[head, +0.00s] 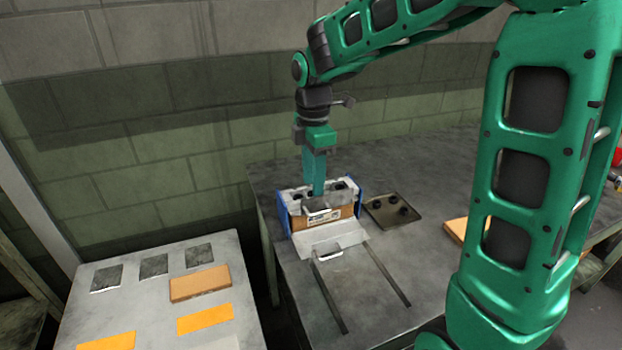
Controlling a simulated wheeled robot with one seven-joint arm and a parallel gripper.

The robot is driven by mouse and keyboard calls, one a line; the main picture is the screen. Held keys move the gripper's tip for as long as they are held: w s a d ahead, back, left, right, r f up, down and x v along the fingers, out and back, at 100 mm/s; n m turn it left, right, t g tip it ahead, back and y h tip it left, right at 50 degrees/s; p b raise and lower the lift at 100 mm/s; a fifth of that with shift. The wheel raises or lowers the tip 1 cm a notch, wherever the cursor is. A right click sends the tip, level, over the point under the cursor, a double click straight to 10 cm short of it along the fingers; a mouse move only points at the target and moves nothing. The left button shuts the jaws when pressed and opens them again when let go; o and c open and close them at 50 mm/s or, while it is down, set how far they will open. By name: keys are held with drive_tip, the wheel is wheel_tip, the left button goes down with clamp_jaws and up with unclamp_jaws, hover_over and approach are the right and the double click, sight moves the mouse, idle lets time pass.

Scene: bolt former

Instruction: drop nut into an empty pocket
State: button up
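A bolt former (328,215) stands on the grey table, with blue ends, an orange-brown front and a grey top. Dark spots on its top may be pockets or nuts in them; they are too small to tell. My gripper (318,192) points straight down at the middle of this top, its teal fingers at or just above it. The fingers look close together, and whatever is between their tips is hidden or too small to see. Dark nuts (403,210) lie in a shallow brown tray (378,217) just right of the former.
A grey sloping plate (330,240) is at the former's front, with two dark rails (385,273) running forward on the table (350,310). An orange block (456,229) lies to the right. A lower left table (160,315) holds grey plates and orange pieces (200,284). A block wall stands behind.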

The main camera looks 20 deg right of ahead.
wheel_tip(320, 180, up, 11)
drive_tip(key=shift+f, duration=0.15)
idle(0.5)
idle(0.4)
drive_tip(key=s+d+f+m, duration=0.4)
drive_tip(key=s+d+m, duration=0.1)
drive_tip(key=s+m, duration=0.3)
drive_tip(key=s+d+f+m, duration=0.4)
drive_tip(key=s+d+m, duration=0.2)
drive_tip(key=s+m, duration=0.2)
drive_tip(key=s+d+f+m, duration=0.4)
drive_tip(key=s+d+m, duration=0.2)
drive_tip(key=s, duration=0.6)
drive_tip(key=shift+m, duration=1.2)
drive_tip(key=shift+s+d, duration=0.1)
